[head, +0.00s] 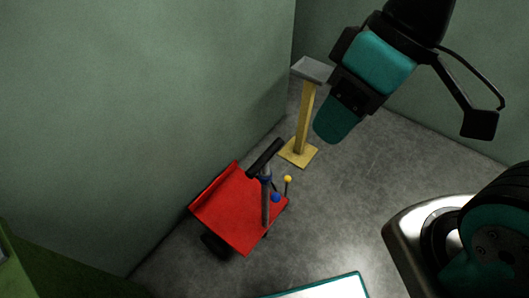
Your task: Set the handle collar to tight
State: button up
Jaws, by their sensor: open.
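A red cart (236,208) stands on the floor left of the middle of the head view, near the wall. A grey upright post (266,208) rises at its right side and carries a tilted black handle grip (264,157). A blue collar (265,179) is around the post just under the grip. A blue ball knob (275,197) is beside the post; which part it is fixed to is unclear. A yellow ball (287,179) tops a thin stalk beside it. My gripper (408,118) is open and empty at the upper right, apart from the cart. The collar's setting cannot be read.
A yellow stand (304,120) with a grey tray top (313,69) stands in the corner behind the cart. Green walls close the left and back. A white panel with a teal edge (330,289) is at the bottom. Grey floor right of the cart is clear.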

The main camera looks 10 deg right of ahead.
aim_at(276, 197)
jog(key=u, duration=2)
jog(key=k, duration=0.5)
jog(key=z, duration=1.25)
